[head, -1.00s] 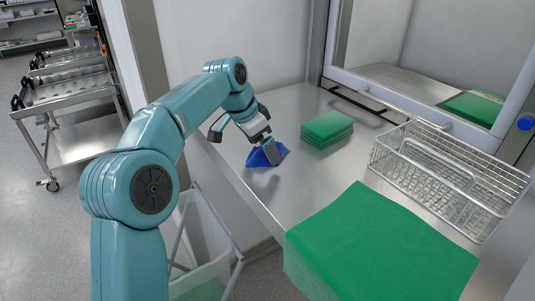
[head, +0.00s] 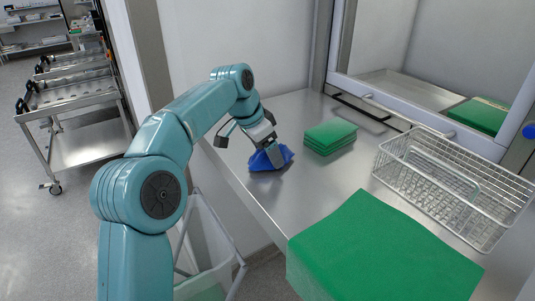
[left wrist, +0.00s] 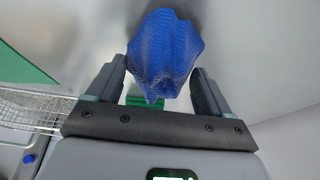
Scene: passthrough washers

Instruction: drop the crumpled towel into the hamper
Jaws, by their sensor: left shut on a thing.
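The crumpled blue towel (head: 272,158) is at the left side of the steel counter, near its edge. My left gripper (head: 275,151) comes down on it from above and is shut on it. In the left wrist view, the towel (left wrist: 166,45) bulges up between the two fingers of the gripper (left wrist: 160,75). I cannot tell whether the towel's underside still touches the counter. The hamper (head: 212,247), a pale bag on a light folding frame, stands on the floor below the counter's left edge, partly hidden by my arm. My right gripper is out of view.
The steel counter (head: 315,182) holds a folded green stack (head: 330,135), a wire basket (head: 455,185) and a large green-covered block (head: 380,250) at the front. A washer opening (head: 430,60) is behind. A steel trolley (head: 75,115) stands at left.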

